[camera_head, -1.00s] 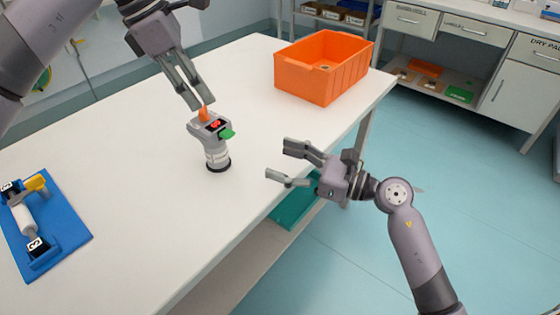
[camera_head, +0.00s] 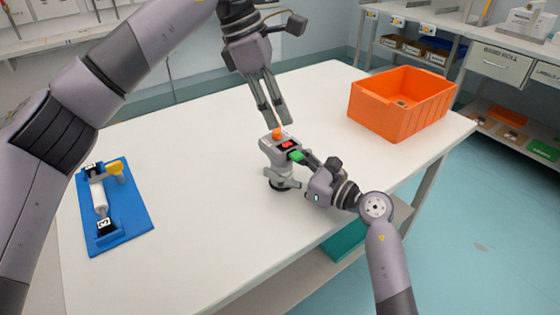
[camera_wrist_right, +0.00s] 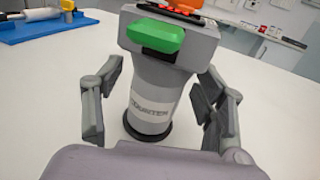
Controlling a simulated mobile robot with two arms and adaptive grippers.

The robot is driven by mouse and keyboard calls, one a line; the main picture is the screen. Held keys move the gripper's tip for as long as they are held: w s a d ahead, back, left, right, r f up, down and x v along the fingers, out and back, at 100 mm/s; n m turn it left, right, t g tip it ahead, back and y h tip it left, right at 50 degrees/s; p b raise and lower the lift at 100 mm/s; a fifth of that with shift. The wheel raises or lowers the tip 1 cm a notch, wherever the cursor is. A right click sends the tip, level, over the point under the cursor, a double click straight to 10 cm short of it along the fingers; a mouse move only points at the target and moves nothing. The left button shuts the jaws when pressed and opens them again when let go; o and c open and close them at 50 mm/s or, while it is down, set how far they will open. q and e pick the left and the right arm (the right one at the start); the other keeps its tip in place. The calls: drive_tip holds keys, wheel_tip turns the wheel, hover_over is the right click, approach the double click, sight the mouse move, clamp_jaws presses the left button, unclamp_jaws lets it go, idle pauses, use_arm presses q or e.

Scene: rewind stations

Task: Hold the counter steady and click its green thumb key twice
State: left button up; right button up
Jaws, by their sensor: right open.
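The counter (camera_head: 266,147) stands upright on the white table, a grey head on a pale cylindrical body with a dark base. Its green thumb key (camera_head: 297,155) sticks out toward my right arm; the key also shows in the right wrist view (camera_wrist_right: 155,36). A red display and an orange part (camera_head: 278,132) are on top. My right gripper (camera_wrist_right: 157,112) is open, its fingers on both sides of the body with gaps visible. My left gripper (camera_head: 277,124) points down with fingers apart, its tips close to the orange part; contact is unclear.
An orange crate (camera_head: 400,118) stands at the table's right end. A blue board (camera_head: 130,220) with a white roller and yellow part lies at the left. The table (camera_head: 200,265) around the counter is clear.

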drive_tip(key=shift+x, duration=0.8)
drive_tip(key=c, duration=1.4)
use_arm(q)
clamp_jaws()
idle(0.6)
